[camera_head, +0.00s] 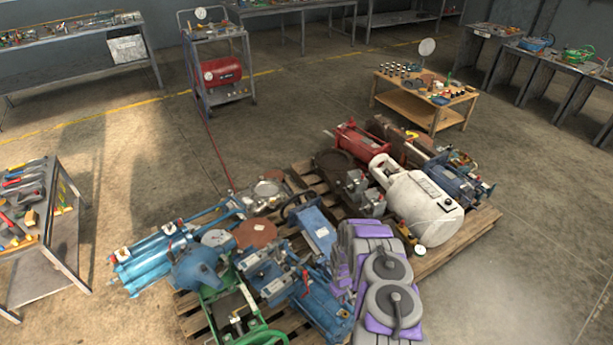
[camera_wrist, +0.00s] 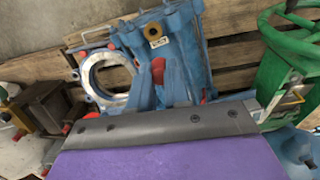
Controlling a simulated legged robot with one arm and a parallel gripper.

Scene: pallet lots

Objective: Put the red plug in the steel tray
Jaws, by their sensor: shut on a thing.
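My gripper (camera_wrist: 159,78) shows in the wrist view beyond its grey mounting bar and purple housing. Its blue-looking fingers are hard to part from the blue machine behind them. They are shut on a small red piece, which looks like the red plug (camera_wrist: 158,68). In the head view my purple and grey arm reaches over the loaded pallet (camera_head: 480,226), and I cannot make out the fingertips or the plug there. I cannot pick out the steel tray with certainty in either view.
Blue machine parts (camera_wrist: 183,30) and a green frame (camera_wrist: 290,70) crowd close around my gripper. A white tank (camera_head: 420,200) lies on the pallet's right side. A wooden table (camera_head: 415,104) with small items stands behind it. Floor is clear at the right.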

